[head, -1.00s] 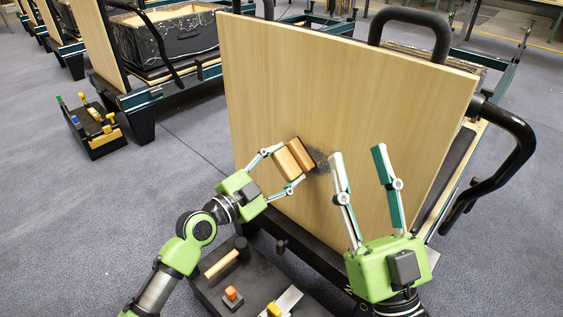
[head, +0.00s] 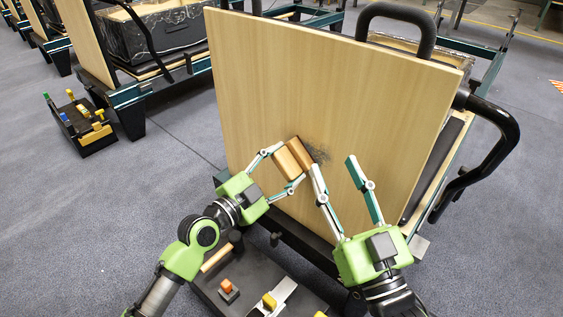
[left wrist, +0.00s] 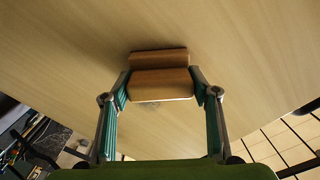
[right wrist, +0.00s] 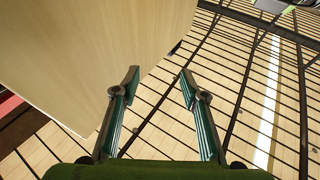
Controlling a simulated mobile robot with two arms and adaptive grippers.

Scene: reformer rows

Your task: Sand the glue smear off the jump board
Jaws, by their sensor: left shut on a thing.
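The jump board (head: 300,70) is a large pale wood panel standing tilted on the reformer. A dark grey smear (head: 319,153) marks its face near the middle, partly hidden by the block and my right gripper. My left gripper (head: 290,162) is shut on a wooden sanding block (head: 285,163), held at the board just left of the smear. In the left wrist view the block (left wrist: 160,85) sits between the fingertips, and a faint grey patch (left wrist: 147,104) shows beside it. I cannot tell whether the block presses the board. My right gripper (head: 333,163) is open and empty, right of the block.
A dark tool tray (head: 205,280) below the board holds a mallet, an orange-topped tool and a yellow-handled scraper. Another tool caddy (head: 88,138) stands on the floor at left. A black handle (head: 505,130) curves out at right. Open floor (head: 70,230) lies at left.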

